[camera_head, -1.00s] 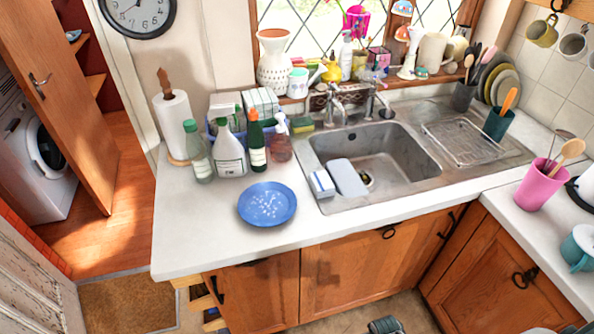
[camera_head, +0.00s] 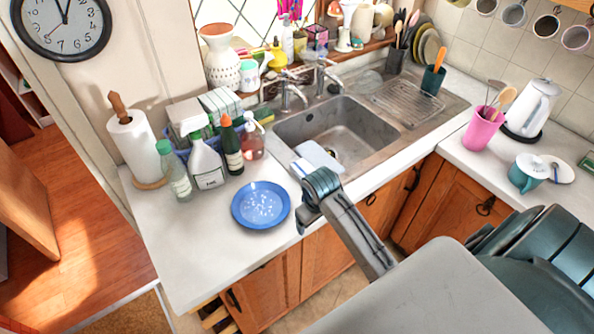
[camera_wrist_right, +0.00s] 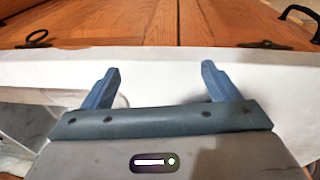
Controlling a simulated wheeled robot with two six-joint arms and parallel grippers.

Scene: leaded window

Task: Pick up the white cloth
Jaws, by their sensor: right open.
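The white cloth (camera_head: 319,156) appears as a pale, bluish-white flat piece at the front-left edge of the sink, partly over the basin. My right gripper (camera_head: 319,186) reaches in from the lower right and is just in front of the cloth, by the counter's front edge; it covers part of that area. In the right wrist view my gripper (camera_wrist_right: 160,75) has its two blue-grey fingers wide apart with nothing between them. I cannot make out the cloth in that view. My left gripper is not in view.
A blue plate (camera_head: 261,205) lies left of my gripper on the white counter (camera_head: 185,245). Bottles (camera_head: 207,163) and a paper towel roll (camera_head: 137,147) stand at the back left. The metal sink (camera_head: 345,125) is behind the cloth.

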